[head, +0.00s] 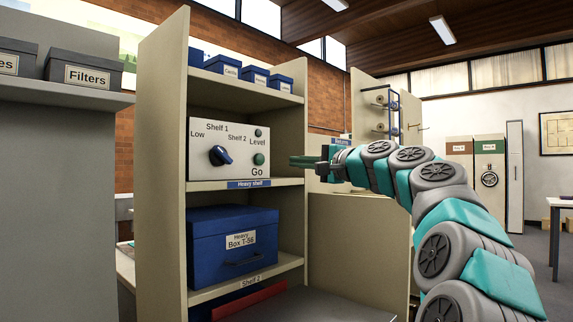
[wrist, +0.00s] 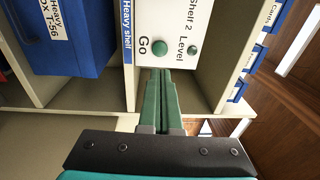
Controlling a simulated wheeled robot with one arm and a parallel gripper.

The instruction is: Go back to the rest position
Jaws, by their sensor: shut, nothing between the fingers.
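My gripper (head: 296,162) is shut and empty, with its green fingers together. In the head view it points left toward the control panel (head: 203,167) on the shelf unit. The panel has a dark blue knob (head: 220,156), a green Go button (head: 258,159) and a smaller Level button (head: 258,132). In the wrist view the closed fingers (wrist: 160,75) point at the panel face just by the Go button (wrist: 159,48). In the head view the fingertips are right of the button, apart from it. My arm reaches in from the lower right.
A blue box labelled Heavy Box T-56 (head: 233,249) sits on the shelf below the panel. Small blue boxes (head: 222,66) stand on the top shelf. The unit's side wall (head: 160,180) is left of the panel.

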